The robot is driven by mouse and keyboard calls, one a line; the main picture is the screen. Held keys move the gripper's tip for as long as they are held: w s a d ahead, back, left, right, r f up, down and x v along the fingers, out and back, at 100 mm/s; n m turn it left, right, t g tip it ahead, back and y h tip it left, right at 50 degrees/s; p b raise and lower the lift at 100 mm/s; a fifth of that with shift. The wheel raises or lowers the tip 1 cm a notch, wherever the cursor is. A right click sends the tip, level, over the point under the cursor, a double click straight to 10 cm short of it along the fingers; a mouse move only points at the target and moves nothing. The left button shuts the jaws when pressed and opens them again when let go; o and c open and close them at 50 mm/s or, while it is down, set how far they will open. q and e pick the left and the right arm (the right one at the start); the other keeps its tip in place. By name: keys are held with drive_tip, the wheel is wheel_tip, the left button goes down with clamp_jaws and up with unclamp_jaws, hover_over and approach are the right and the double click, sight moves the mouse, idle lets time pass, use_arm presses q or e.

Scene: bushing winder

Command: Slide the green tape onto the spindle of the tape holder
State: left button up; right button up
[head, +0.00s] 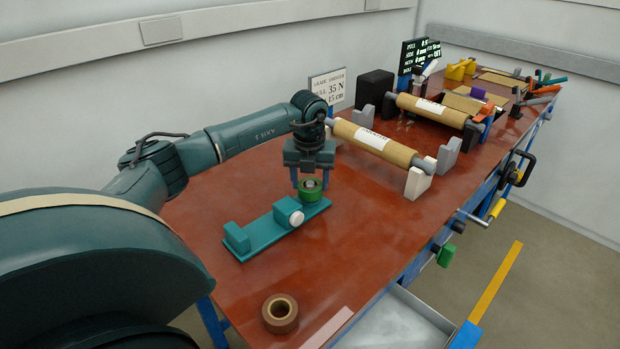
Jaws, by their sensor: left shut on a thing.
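The green tape (311,195) is a dark green roll at the far right end of the tape holder. My left gripper (310,182) points down from above with its blue fingers on either side of the tape, shut on it. The tape holder (262,239) is a long teal base with a raised block at its near left end and a round part with a white face (296,218) near the tape. A grey round core shows in the tape's middle; I cannot tell whether it is the spindle or whether the tape rests on the base. My right gripper is not in view.
A brown tape roll (280,326) lies at the near table edge. Two paper-wrapped rollers (374,142) on supports stand to the right and behind. A sign (327,87) and black box (375,88) stand at the back. The red-brown table (370,230) is clear right of the holder.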

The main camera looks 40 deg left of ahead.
use_arm(q)
drive_tip(key=shift+f, duration=0.5)
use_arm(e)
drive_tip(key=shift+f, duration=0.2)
use_arm(q)
drive_tip(key=o, duration=1.1)
drive_tip(key=shift+c, duration=0.2)
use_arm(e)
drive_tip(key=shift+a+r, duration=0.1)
use_arm(q)
drive_tip(key=shift+r, duration=0.25)
wheel_tip(320, 180, up, 13)
drive_tip(key=s+d+b, duration=0.1)
drive_tip(key=shift+s+f, duration=0.15)
drive_tip(key=shift+s, duration=0.05)
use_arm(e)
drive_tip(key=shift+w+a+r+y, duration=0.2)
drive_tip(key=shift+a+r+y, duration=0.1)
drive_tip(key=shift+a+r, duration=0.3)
